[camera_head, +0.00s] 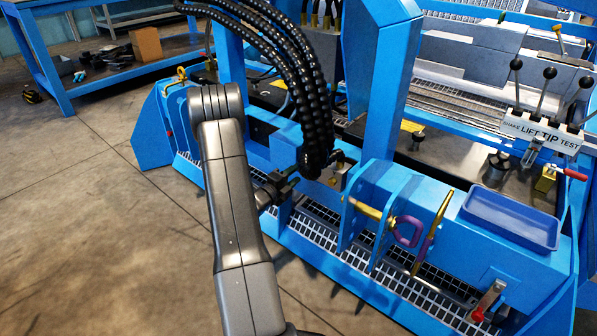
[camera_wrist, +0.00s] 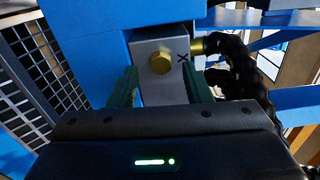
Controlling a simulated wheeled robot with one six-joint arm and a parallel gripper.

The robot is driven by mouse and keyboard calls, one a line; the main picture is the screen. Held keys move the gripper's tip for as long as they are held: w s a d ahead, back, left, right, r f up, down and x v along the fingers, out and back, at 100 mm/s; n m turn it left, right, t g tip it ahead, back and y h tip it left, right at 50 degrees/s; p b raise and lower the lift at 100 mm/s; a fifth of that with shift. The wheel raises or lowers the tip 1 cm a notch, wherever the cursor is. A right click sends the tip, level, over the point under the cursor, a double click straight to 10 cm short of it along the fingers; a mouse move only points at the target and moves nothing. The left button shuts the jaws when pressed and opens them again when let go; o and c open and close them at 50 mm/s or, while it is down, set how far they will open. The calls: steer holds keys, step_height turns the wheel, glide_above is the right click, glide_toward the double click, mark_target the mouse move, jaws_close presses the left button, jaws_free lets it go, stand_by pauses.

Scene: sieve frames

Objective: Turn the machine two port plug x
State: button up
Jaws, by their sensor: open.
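In the wrist view, a grey block (camera_wrist: 150,90) on the blue machine (camera_wrist: 85,45) carries a brass plug (camera_wrist: 161,62) with a round or hexagonal head. A dark X mark is on the block just right of the plug. My gripper (camera_wrist: 163,84) is open, its two dark green fingers apart, one on either side of the block's lower part in the picture. I cannot tell whether they touch it. Nothing is visibly held. In the head view, my gripper (camera_head: 277,187) is beside the machine's front, partly hidden by my arm. The plug cannot be made out clearly there.
Black ribbed hoses (camera_wrist: 235,65) run close to the block's right side. A blue tray (camera_head: 512,218) lies on the machine at the right, near a lever panel (camera_head: 541,130). Open floor (camera_head: 80,220) lies to the left.

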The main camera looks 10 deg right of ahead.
steer(key=p+v, duration=0.2)
steer(key=v, duration=0.9)
steer(key=b+x, duration=0.3)
steer(key=x, duration=1)
steer(key=shift+w+d, duration=0.25)
